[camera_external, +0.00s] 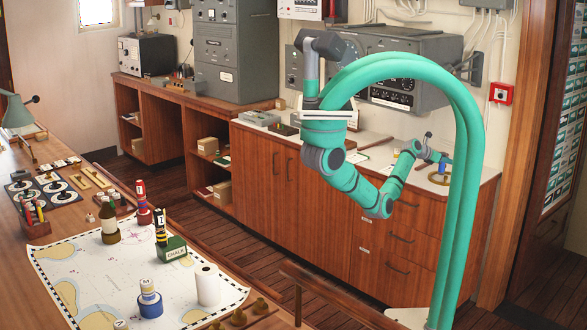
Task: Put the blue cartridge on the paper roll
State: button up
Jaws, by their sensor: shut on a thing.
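My gripper (442,161) is at the end of my arm, low over the right part of the wooden counter along the back wall. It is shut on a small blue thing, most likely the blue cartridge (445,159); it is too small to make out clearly. A white upright cylinder, which looks like the paper roll (207,286), stands on the chart on the near table at lower left. It is far from my gripper.
The chart (100,275) also bears a blue and white bottle (150,303), a green chalk box (171,248) and several bottles. A ring-shaped thing (440,178) lies on the counter (478,176) below my gripper. A floor gap separates table and counter.

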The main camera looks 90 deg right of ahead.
jog(key=shift+s+d+f, duration=0.15)
jog(key=shift+f, duration=0.8)
jog(key=shift+s+d+f, duration=0.1)
jog(key=shift+f, duration=0.85)
jog(key=shift+f, duration=0.2)
jog(key=o, duration=1.1)
jog(key=shift+o, duration=0.2)
jog(key=shift+r, duration=0.2)
jog(key=shift+o, duration=0.3)
jog(key=v, duration=1.2)
